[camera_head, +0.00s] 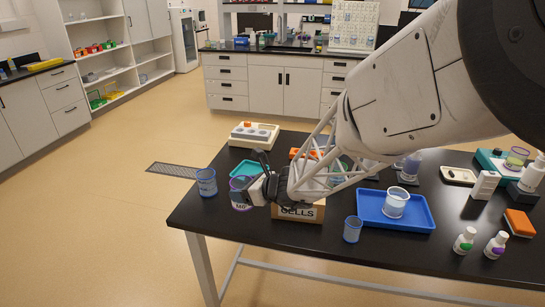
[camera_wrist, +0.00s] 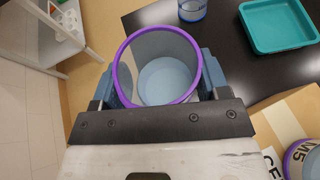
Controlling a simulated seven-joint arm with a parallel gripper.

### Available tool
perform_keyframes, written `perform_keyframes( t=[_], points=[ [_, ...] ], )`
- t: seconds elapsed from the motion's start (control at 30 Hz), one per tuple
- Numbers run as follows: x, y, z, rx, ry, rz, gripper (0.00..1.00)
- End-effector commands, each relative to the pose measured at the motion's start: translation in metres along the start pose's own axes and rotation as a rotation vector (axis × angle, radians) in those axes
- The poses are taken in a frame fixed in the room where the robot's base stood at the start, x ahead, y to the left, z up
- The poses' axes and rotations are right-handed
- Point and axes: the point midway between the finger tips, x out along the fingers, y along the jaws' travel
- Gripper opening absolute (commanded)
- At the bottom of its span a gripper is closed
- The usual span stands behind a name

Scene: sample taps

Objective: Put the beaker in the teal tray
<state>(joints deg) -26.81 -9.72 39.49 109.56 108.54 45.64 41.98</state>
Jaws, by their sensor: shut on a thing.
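My gripper (camera_head: 254,187) is shut on a clear beaker (camera_head: 239,195) with a purple rim, at the left part of the black table. In the wrist view the beaker (camera_wrist: 166,82) sits upright between the two blue-grey fingers, with pale blue content inside. I cannot tell whether its base touches the table. The teal tray (camera_head: 241,167) lies just behind the beaker in the head view, partly hidden by the beaker and my gripper. In the wrist view the teal tray (camera_wrist: 279,24) is at the upper right, apart from the beaker, and its visible floor is empty.
A blue cup (camera_head: 207,183) stands left of the beaker near the table edge. A cardboard box (camera_head: 298,213) marked CELLS is close on the right. Another blue cup (camera_head: 352,230) and a blue tray (camera_head: 420,219) holding a beaker are further right. A white-and-orange device (camera_head: 254,134) stands behind.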

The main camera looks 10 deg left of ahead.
Motion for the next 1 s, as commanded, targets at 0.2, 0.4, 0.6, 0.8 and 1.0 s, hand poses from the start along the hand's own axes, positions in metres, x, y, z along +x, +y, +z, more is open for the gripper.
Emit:
perform_keyframes(
  t=[0.2, 0.4, 0.6, 0.8, 1.0],
  points=[
    [0.017, -0.026, 0.018, -0.022, 0.000, 0.051, 0.42],
    [0.032, -0.049, 0.033, -0.041, 0.001, 0.099, 0.42],
    [0.046, -0.073, 0.045, -0.062, 0.001, 0.147, 0.42],
    [0.059, -0.096, 0.055, -0.082, 0.001, 0.197, 0.42],
    [0.072, -0.120, 0.063, -0.103, 0.002, 0.246, 0.42]
  ],
)
